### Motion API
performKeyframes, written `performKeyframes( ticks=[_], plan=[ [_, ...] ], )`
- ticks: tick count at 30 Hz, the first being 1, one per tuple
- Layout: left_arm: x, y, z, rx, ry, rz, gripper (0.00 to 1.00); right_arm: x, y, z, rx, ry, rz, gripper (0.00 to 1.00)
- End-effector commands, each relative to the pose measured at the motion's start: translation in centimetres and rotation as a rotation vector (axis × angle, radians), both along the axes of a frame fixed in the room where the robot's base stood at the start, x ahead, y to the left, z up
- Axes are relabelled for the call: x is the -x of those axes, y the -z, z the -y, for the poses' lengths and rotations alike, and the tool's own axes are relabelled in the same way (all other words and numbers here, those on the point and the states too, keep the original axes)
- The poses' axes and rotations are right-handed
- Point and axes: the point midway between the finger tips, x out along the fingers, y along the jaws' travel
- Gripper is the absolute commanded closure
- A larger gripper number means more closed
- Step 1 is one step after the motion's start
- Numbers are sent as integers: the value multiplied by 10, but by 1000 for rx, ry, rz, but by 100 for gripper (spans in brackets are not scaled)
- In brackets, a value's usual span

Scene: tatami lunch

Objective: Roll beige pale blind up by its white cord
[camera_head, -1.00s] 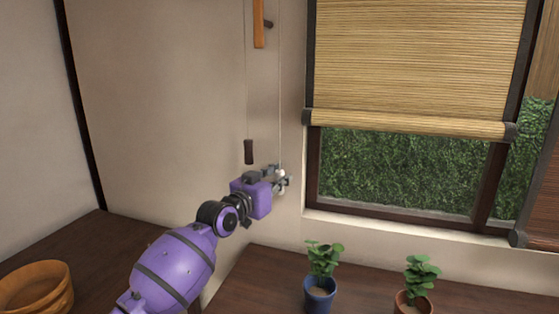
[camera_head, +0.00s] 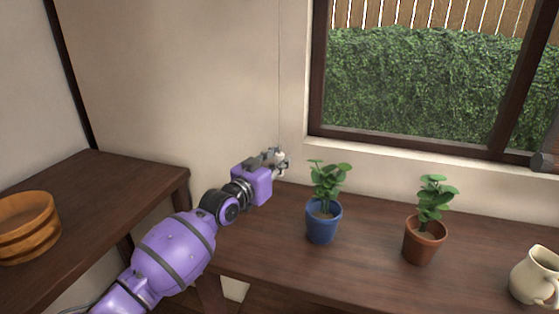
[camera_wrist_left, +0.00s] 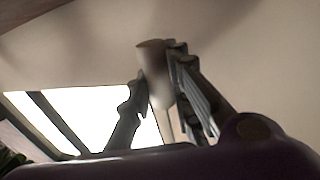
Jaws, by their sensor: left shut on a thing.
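My left gripper (camera_head: 277,162) is shut on the pull at the end of the white cord, in front of the wall left of the window. The cord (camera_head: 279,75) runs straight up from it as a thin line and leaves the head view at the top. In the left wrist view the pull (camera_wrist_left: 155,72), brownish with a paler end, sits between the fingers. The beige pale blind is out of view above; the visible window pane is uncovered. My right gripper is not in view.
A blue-potted plant (camera_head: 322,222), a terracotta-potted plant (camera_head: 421,242) and a cream jug (camera_head: 534,276) stand on the dark wooden counter (camera_head: 372,262) below and right of the gripper. A wooden tub (camera_head: 28,232) is on the left shelf.

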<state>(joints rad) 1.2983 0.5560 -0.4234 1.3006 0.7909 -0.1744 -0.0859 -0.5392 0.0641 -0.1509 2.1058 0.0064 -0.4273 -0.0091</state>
Motion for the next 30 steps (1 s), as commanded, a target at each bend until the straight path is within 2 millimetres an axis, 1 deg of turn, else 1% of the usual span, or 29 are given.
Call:
performKeyframes(
  ticks=[1,7,8,9,12,20,23,26,30],
  plan=[
    [1,8,1,-6,1,-11,100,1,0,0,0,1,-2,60],
    [2,9,1,-8,1,-14,100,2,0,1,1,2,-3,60],
    [2,10,1,-8,1,-14,78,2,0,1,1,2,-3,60],
    [2,10,1,-8,1,-14,73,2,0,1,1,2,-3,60],
    [1,8,0,-6,1,-11,62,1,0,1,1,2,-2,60],
    [1,5,0,-4,1,-7,62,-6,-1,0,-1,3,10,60],
    [4,5,-2,-4,1,-7,62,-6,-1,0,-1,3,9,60],
    [13,5,-8,-2,1,-7,62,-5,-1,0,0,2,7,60],
    [35,6,-23,-4,1,-7,62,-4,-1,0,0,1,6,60]
  ],
)
